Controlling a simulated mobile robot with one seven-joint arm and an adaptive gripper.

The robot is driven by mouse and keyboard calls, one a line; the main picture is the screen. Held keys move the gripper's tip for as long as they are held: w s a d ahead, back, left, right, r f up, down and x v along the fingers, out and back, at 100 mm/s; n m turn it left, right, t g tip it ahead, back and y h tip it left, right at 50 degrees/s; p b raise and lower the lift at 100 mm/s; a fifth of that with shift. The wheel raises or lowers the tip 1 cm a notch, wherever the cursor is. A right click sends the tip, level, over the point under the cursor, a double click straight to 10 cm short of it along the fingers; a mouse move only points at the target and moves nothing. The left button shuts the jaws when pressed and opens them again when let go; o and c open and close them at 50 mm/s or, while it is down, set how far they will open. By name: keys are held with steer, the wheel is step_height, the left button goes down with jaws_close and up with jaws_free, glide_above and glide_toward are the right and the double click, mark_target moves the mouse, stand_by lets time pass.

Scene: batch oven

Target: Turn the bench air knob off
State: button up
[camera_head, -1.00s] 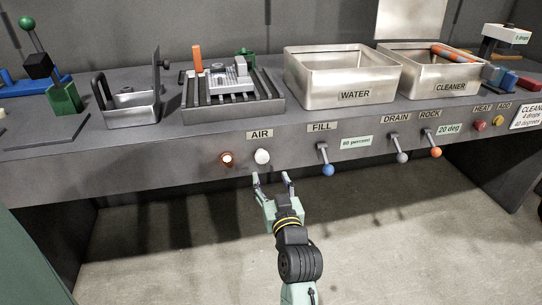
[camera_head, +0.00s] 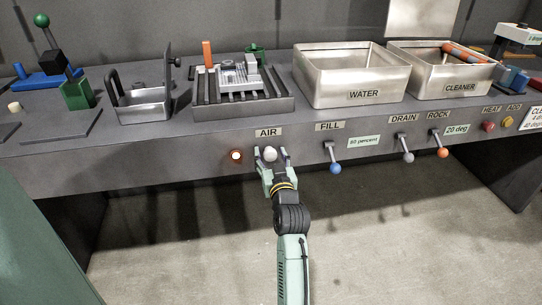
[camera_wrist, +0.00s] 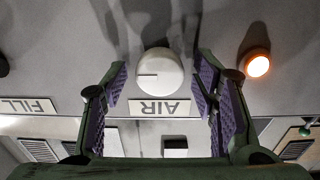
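The air knob (camera_head: 270,154) is a round white knob on the bench's front face, below the AIR label (camera_head: 268,132). It also shows in the wrist view (camera_wrist: 157,73), with a dark line running from its left edge to about its middle. A lamp (camera_head: 236,156) left of the knob glows orange-white; it is at the right in the wrist view (camera_wrist: 257,66). My gripper (camera_head: 272,160) is open, with one finger on each side of the knob. In the wrist view (camera_wrist: 160,90) gaps show between the fingers and the knob.
The blue-tipped FILL lever (camera_head: 335,167) sticks out to the right of the knob. DRAIN (camera_head: 408,156) and ROCK (camera_head: 442,152) levers are further right. Above stand a slatted rack (camera_head: 240,112) and a WATER basin (camera_head: 350,100). The floor below is clear.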

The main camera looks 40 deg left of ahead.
steer(key=c, duration=1.1)
steer(key=shift+c, duration=0.2)
steer(key=shift+b, duration=0.3)
steer(key=n+b, duration=0.3)
steer(key=shift+f+n, duration=0.2)
steer(key=shift+n, duration=0.1)
steer(key=n+b, duration=0.5)
steer(key=shift+s+n, duration=0.1)
steer(key=shift+n, duration=0.2)
steer(key=n+b, duration=0.3)
steer(key=n, duration=0.1)
steer(key=shift+f+b, duration=0.1)
steer(key=shift+b, duration=0.2)
steer(key=shift+a+n+b, duration=0.1)
steer(key=shift+n+b, duration=1.25)
steer(key=shift+n, duration=1.15)
